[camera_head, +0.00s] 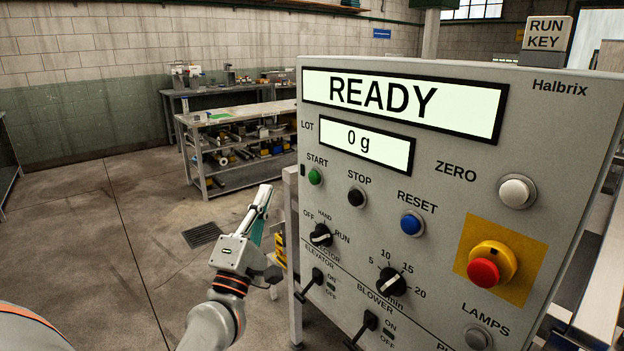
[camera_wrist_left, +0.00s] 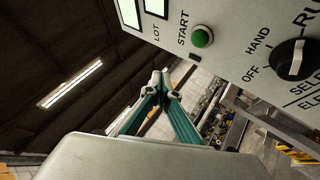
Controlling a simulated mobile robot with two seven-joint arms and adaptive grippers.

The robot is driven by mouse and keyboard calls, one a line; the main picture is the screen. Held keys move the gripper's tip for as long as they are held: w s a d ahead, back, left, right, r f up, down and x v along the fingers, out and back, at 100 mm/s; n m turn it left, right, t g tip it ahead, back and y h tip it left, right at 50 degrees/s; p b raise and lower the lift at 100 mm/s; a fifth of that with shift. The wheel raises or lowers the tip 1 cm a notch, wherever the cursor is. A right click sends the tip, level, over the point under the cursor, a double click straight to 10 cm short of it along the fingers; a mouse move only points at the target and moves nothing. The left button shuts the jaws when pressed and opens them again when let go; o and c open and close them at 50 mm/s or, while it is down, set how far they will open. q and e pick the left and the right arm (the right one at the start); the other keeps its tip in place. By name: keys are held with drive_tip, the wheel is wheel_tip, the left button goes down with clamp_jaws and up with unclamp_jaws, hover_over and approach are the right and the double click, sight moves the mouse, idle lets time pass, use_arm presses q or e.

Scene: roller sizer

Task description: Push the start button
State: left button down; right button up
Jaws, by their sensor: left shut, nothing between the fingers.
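The green start button (camera_head: 315,177) is on the left side of the grey control panel (camera_head: 450,170), under the label START. It also shows in the left wrist view (camera_wrist_left: 202,38), up and to the right of my fingertips. My left gripper (camera_head: 265,190) is shut and empty, its fingers pointing up, to the left of the panel's left edge in the head view. In the left wrist view its closed fingertips (camera_wrist_left: 162,86) are apart from the button. My right gripper is in neither view.
The display (camera_head: 400,103) reads READY and the lower one (camera_head: 366,145) reads 0 g. The black stop button (camera_head: 356,196), blue reset button (camera_head: 411,223), selector knob (camera_head: 320,235) and red emergency button (camera_head: 484,270) are nearby. A workbench (camera_head: 235,115) stands behind.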

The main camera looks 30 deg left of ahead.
sight(314, 178)
use_arm(q)
drive_tip(key=w+d, duration=0.3)
drive_tip(key=w, duration=0.5)
drive_tip(key=shift+d+b, duration=0.2)
drive_tip(key=shift+b, duration=0.2)
drive_tip(key=shift+w, duration=0.15)
idle(1.1)
drive_tip(key=shift+w+d, duration=0.15)
drive_tip(key=shift+w, duration=0.15)
drive_tip(key=shift+w+d, duration=0.2)
drive_tip(key=shift+w, duration=0.25)
idle(0.9)
drive_tip(key=shift+s, duration=0.1)
drive_tip(key=shift+s+a, duration=0.35)
drive_tip(key=shift+s, duration=0.4)
